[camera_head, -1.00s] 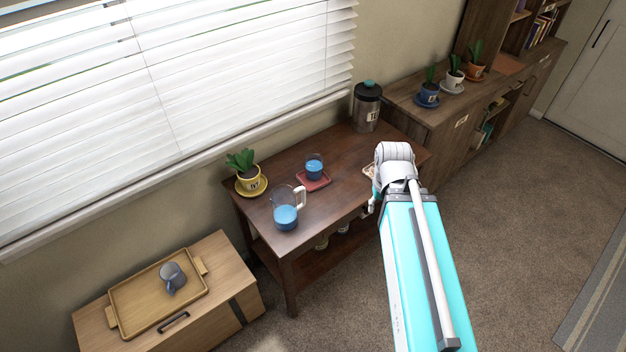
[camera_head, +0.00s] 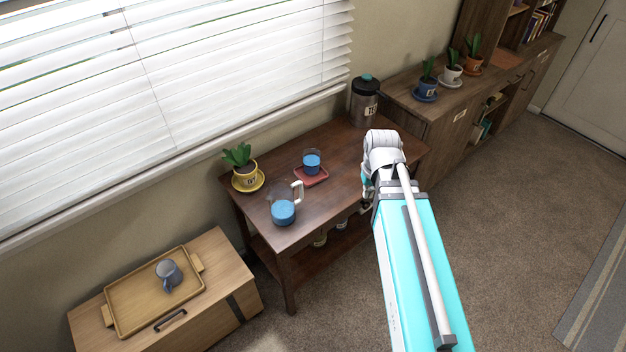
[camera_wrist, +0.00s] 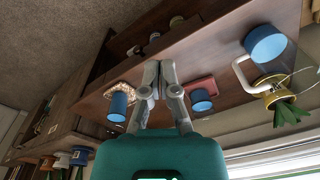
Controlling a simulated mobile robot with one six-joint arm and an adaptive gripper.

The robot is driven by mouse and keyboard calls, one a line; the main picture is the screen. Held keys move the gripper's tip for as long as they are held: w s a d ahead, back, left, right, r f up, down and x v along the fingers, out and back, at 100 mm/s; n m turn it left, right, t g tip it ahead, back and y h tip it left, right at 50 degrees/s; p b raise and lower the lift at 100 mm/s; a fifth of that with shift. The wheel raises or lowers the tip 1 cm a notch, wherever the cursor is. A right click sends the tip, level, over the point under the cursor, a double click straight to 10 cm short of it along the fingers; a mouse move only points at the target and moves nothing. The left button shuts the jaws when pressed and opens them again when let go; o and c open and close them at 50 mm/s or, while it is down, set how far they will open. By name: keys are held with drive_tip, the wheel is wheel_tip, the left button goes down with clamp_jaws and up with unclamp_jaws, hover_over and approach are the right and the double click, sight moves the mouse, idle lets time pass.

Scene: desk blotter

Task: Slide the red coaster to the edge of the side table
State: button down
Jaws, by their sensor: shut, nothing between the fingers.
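The red coaster (camera_head: 318,177) lies flat on the dark wooden side table (camera_head: 345,150), behind and right of the pitcher. A glass of blue liquid (camera_head: 312,160) stands on it. The wrist view, turned upside down, also shows the red coaster (camera_wrist: 203,83) and the glass (camera_wrist: 201,104). My gripper (camera_wrist: 154,68) is shut and empty, its fingertips beside the coaster, apart from it in the picture. Their height above the table is hard to tell. In the head view my arm hides the fingers at the table's right front.
A pitcher of blue liquid (camera_head: 283,212) and a potted plant on a yellow saucer (camera_head: 247,187) stand at the left. A dark canister (camera_head: 364,108) stands at the back right. A patterned coaster (camera_wrist: 123,90) with a blue cup-like thing (camera_wrist: 118,107) is on my gripper's other side.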

sight(313, 180)
drive_tip(key=w+a+f+n+t+y+b, duration=0.1)
drive_tip(key=w+a+f+n+b, duration=0.2)
drive_tip(key=w+a, duration=0.3)
drive_tip(key=w+a+f+n+t+y+b, duration=0.1)
drive_tip(key=w+a+f+n+b, duration=0.3)
drive_tip(key=w, duration=1)
drive_tip(key=a+f+b, duration=0.2)
drive_tip(key=a, duration=0.1)
drive_tip(key=shift+a, duration=0.2)
drive_tip(key=b+x, duration=0.9)
drive_tip(key=x, duration=0.1)
drive_tip(key=shift+w, duration=0.15)
drive_tip(key=shift+d+r, duration=0.1)
drive_tip(key=s+d, duration=0.6)
drive_tip(key=s, duration=0.1)
drive_tip(key=s+d, duration=0.3)
drive_tip(key=shift+s, duration=0.2)
drive_tip(key=shift+r, duration=0.1)
